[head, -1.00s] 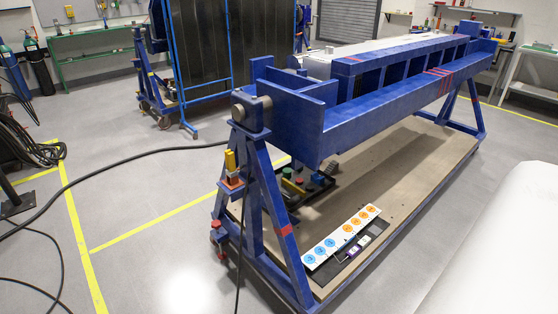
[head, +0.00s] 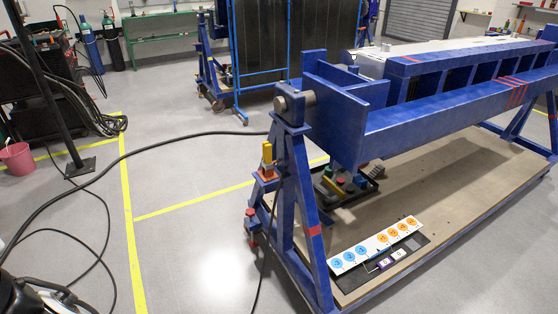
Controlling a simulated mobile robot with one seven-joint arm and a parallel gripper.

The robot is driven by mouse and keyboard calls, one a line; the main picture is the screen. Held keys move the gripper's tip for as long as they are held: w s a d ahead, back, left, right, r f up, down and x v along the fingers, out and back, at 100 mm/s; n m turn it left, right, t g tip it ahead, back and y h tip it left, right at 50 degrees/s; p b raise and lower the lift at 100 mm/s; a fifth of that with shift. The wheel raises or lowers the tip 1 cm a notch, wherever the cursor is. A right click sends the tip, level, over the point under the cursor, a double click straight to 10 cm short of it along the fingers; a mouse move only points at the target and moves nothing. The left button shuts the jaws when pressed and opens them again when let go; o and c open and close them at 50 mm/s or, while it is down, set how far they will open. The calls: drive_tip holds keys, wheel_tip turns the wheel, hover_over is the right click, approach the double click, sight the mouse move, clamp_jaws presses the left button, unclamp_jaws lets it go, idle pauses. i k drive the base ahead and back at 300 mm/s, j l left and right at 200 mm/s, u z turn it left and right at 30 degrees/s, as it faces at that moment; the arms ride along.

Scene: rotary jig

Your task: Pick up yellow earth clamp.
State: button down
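The yellow earth clamp (head: 267,153) stands upright on a small bracket at the left end of the blue rotary jig (head: 345,120), beside the slanting leg of the end stand. Its lower part looks orange-red, and a dark cable hangs down below it to the floor. The clamp is small in the head view, so its jaws cannot be made out. My gripper is not in view, and nothing is seen touching the clamp.
A black cable (head: 180,141) runs across the grey floor to the jig. A panel with blue and orange discs (head: 375,247) lies on the jig's base board (head: 440,185). A pink bucket (head: 16,158) stands far left. Floor left of the clamp is mostly clear.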

sight(267, 165)
drive_tip(key=i+j+z, duration=0.35)
drive_tip(key=i+j, duration=0.6)
drive_tip(key=i, duration=0.4)
